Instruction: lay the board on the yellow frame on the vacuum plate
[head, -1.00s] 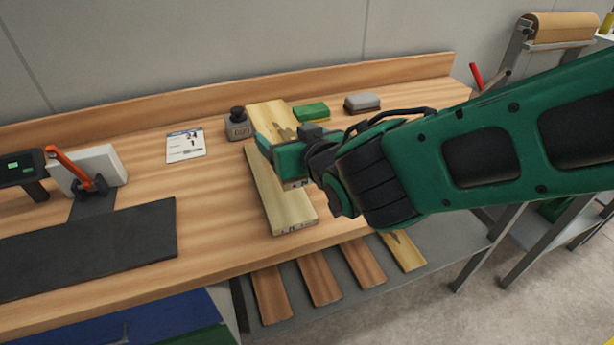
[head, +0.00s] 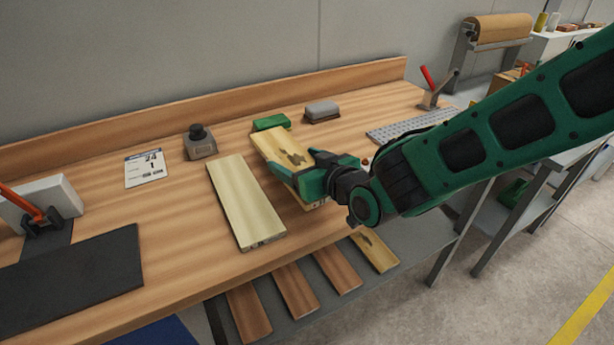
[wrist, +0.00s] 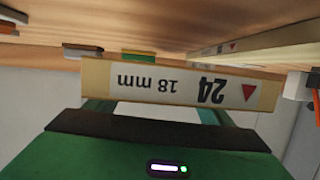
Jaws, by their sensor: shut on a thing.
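My gripper (head: 308,178) is shut on a pale board (head: 275,150) with a dark knot mark, holding it across its width over the bench. In the wrist view, the board's end (wrist: 180,84) carries an upside-down label reading "24" and "18 mm" with a red triangle. A grey perforated plate (head: 408,126) lies on the bench to the right, partly behind my arm; I cannot tell whether it is the vacuum plate. I cannot make out a yellow frame.
A second pale board (head: 245,200) lies left of the held one. A green block (head: 271,122), a grey block (head: 322,111), a dark weight (head: 199,143) and a paper card (head: 146,169) are on the bench (head: 185,225). Several boards (head: 295,290) are on the lower shelf.

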